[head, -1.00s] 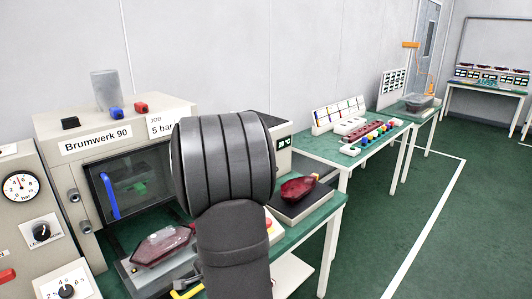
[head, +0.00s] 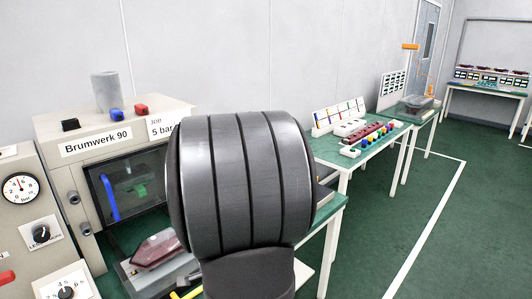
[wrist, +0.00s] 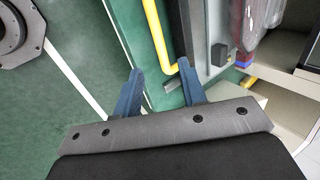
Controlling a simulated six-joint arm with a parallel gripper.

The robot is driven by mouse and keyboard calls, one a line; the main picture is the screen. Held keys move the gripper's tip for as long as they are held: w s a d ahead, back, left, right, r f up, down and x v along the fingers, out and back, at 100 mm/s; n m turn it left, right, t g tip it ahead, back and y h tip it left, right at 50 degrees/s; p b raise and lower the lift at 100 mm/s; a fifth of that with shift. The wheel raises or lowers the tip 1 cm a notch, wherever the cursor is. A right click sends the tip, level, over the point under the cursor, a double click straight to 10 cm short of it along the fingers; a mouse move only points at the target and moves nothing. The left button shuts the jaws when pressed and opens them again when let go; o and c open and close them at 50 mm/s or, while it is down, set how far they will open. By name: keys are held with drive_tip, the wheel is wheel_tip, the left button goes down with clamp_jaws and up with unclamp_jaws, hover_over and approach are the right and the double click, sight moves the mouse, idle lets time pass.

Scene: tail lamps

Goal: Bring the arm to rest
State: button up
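My gripper (wrist: 162,88) shows in the wrist view with its two blue fingers spread apart. Nothing is between them. They point at the table edge and a yellow bar (wrist: 156,32). In the head view the gripper is hidden, as my large grey arm link fills the middle. A red tail lamp (head: 158,248) lies in a fixture in front of the Brumwerk 90 machine (head: 95,144). A lamp, blurred, also shows at the top right of the wrist view (wrist: 248,28).
The machine's front has a window with a blue handle (head: 110,197). A gauge panel (head: 25,235) stands at far left. A table (head: 345,155) with coloured parts is further back. The green floor (head: 385,215) at right is clear.

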drive_tip(key=v, duration=0.8)
drive_tip(key=x, duration=1.7)
drive_tip(key=shift+f, duration=0.15)
drive_tip(key=shift+w+a, duration=0.55)
drive_tip(key=shift+w, duration=0.05)
drive_tip(key=shift+s+d, duration=0.2)
drive_tip(key=shift+d, duration=0.05)
drive_tip(key=shift+s+d+r, duration=0.65)
drive_tip(key=shift+r, duration=0.15)
drive_tip(key=v, duration=0.8)
drive_tip(key=shift+r, duration=0.25)
drive_tip(key=shift+s+f, duration=0.1)
drive_tip(key=shift+s, duration=0.05)
